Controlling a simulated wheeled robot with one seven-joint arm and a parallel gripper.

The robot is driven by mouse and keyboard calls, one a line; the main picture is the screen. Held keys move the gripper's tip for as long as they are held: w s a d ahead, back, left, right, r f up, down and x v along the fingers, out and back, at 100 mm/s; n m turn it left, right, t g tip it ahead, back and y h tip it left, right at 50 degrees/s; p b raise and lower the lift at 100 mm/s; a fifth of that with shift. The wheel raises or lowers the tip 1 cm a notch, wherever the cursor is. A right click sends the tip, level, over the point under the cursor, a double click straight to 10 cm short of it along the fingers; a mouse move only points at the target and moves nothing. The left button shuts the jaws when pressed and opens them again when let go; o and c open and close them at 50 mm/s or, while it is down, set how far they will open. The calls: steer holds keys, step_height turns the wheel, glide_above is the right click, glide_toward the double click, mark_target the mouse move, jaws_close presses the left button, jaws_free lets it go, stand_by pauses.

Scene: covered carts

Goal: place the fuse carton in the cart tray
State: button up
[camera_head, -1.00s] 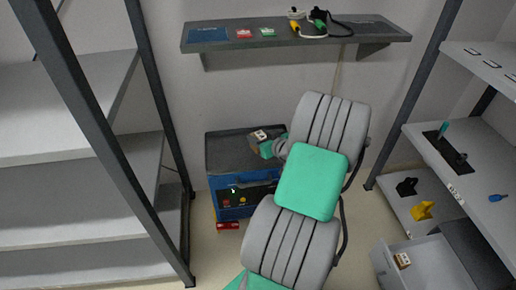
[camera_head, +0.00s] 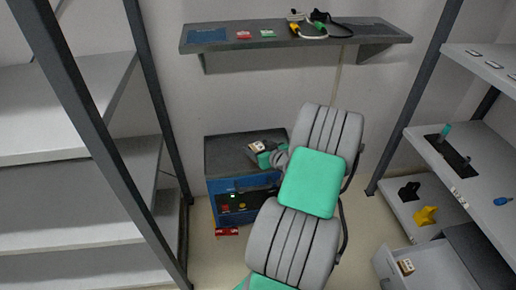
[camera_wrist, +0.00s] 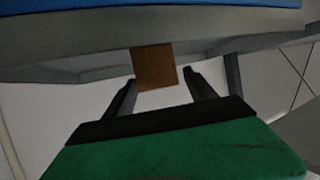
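A small brown carton with a pale marked face (camera_head: 257,146), which I take to be the fuse carton, is at my gripper (camera_head: 268,155). It is over the dark grey top of the blue cart (camera_head: 225,152); I cannot tell its height above it. In the wrist view the brown carton (camera_wrist: 155,67) sits between the two dark fingers of my gripper (camera_wrist: 160,80), apparently gripped. Contact at the right finger is unclear. The cart's front has a dark panel with a green light and red and yellow spots. No open tray is visible; my arm hides the cart's right side.
A wall shelf (camera_head: 225,44) carries small items and cables. Grey shelving (camera_head: 60,110) stands at left. Right shelves hold a yellow piece (camera_head: 425,215) and a blue item (camera_head: 502,201). An open grey bin (camera_head: 425,262) at lower right holds another small carton (camera_head: 405,267).

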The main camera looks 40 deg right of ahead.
steer(key=shift+r, duration=0.1)
steer(key=shift+r+p, duration=0.25)
steer(key=shift+p, duration=0.1)
steer(key=p+v, duration=0.2)
steer(key=v, duration=0.9)
steer(key=w+a+n+g+y, duration=0.2)
steer(key=a+g+y, duration=0.15)
steer(key=a, duration=0.85)
steer(key=w+a+n+g+y, duration=0.2)
steer(key=w+a+g, duration=0.15)
steer(key=a, duration=0.75)
steer(key=s+a+r+m+g+h, duration=0.1)
steer(key=s+a+r+g, duration=0.3)
steer(key=s+a, duration=0.7)
steer(key=shift+s+a+r+m+h, duration=0.2)
steer(key=shift+a+r+m+h, duration=0.3)
steer(key=shift+r+h, duration=0.35)
steer(key=shift+c, duration=0.6)
